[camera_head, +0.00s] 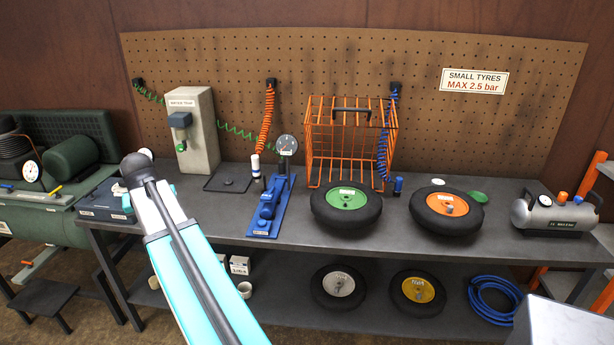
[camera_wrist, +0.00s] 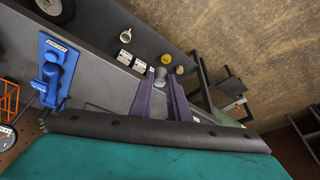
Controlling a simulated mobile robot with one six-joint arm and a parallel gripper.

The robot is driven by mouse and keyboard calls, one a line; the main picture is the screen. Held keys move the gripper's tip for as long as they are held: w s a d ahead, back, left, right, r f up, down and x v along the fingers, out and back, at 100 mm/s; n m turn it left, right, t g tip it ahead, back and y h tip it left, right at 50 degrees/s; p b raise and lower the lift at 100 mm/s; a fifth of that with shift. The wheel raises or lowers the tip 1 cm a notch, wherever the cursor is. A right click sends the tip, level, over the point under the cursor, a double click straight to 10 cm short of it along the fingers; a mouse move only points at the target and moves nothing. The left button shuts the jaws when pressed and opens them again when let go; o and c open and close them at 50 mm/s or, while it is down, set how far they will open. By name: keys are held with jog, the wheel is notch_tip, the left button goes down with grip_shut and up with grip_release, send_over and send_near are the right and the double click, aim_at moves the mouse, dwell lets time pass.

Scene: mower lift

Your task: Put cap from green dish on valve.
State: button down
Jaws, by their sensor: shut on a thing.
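The green dish (camera_head: 477,197) lies at the back right of the bench and looks empty. A wheel with a green hub (camera_head: 348,199) and one with an orange hub (camera_head: 446,205) lie flat beside each other left of it. Their valves are too small to make out surely. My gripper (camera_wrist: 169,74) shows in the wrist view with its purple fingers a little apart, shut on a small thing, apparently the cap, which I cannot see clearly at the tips. It is away from the wheels, over the left end of the bench. In the head view my arm hides it.
A blue pump (camera_head: 267,206), an orange wire cage (camera_head: 320,145) and a grey post (camera_head: 192,130) stand on the bench. A white dish (camera_head: 438,182) lies near the orange-hub wheel. A silver tank (camera_head: 553,214) is at right. Cups, boxes and two wheels sit on the lower shelf.

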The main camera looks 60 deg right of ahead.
jog(key=s+d+m+g+h+p, duration=0.15)
jog(key=s+d+m, duration=0.4)
jog(key=d, duration=0.95)
jog(key=s+d+m+g+p, duration=0.1)
jog(key=s+d+m+p, duration=0.15)
jog(key=s+d, duration=0.85)
jog(key=s+d+m+g+p, duration=0.2)
jog(key=s+d+m, duration=0.4)
jog(key=s+d, duration=1.4)
jog(key=d+p, duration=0.1)
jog(key=d, duration=0.2)
jog(key=shift+d+f, duration=0.15)
jog(key=shift+s+f+g, duration=0.1)
jog(key=shift+f+g, duration=0.15)
jog(key=shift+f+b, duration=0.9)
jog(key=shift+f, duration=1.25)
jog(key=shift+f+b, duration=0.8)
jog(key=shift+f, duration=0.45)
jog(key=c, duration=1.6)
grip_release()
